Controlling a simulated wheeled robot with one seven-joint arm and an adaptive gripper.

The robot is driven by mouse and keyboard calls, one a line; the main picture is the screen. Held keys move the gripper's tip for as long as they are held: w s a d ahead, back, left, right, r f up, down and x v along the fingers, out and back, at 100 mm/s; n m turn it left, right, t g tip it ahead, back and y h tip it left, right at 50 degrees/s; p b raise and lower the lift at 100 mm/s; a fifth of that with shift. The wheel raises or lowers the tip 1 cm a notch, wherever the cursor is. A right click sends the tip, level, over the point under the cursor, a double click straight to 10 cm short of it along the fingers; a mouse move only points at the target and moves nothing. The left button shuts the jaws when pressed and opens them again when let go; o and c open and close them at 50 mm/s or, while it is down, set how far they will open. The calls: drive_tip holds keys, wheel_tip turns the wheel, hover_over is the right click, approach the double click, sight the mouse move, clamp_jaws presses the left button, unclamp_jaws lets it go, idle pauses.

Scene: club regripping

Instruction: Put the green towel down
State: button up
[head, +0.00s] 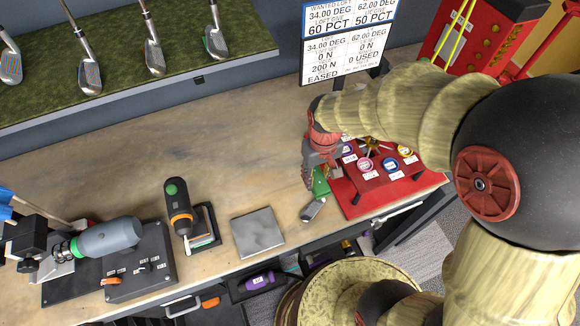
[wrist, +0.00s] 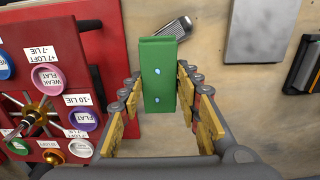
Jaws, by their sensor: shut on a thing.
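The green towel (head: 321,184) is a folded green block with small pale-blue drop marks on its edge. In the wrist view the towel (wrist: 158,75) stands between the yellow pads of my gripper (wrist: 160,88), which is shut on it. In the head view my gripper (head: 318,176) points down over the bench, just left of the red panel. Whether the towel touches the bench top is hard to tell. My fingers hide part of it in the head view.
A grey metal club head (head: 313,210) lies close to the towel. The red panel (head: 350,205) with labelled coloured knobs is beside it. A flat grey plate (head: 258,232) and a black-and-orange tool (head: 179,208) are further left. Bare wood (head: 240,160) lies behind the plate.

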drive_tip(key=w+a+f, duration=0.2)
drive_tip(key=w, duration=0.1)
drive_tip(key=shift+a, duration=0.4)
drive_tip(key=w+a+f, duration=0.2)
drive_tip(key=f, duration=0.1)
drive_tip(key=w+a+f, duration=0.1)
drive_tip(key=f, duration=0.1)
drive_tip(key=shift+b, duration=0.4)
drive_tip(key=shift+w+a+f, duration=0.1)
drive_tip(key=shift+w+f, duration=0.05)
drive_tip(key=shift+f, duration=0.8)
drive_tip(key=shift+w+a+f, duration=0.1)
drive_tip(key=shift+f, duration=0.85)
drive_tip(key=shift+f+b, duration=0.2)
drive_tip(key=shift+b, duration=0.1)
drive_tip(key=o, duration=1)
drive_tip(key=shift+c, duration=0.2)
drive_tip(key=shift+o, duration=0.3)
drive_tip(key=shift+r, duration=0.15)
wheel_tip(320, 180, up, 12)
drive_tip(key=p, duration=0.1)
drive_tip(key=shift+r, duration=0.15)
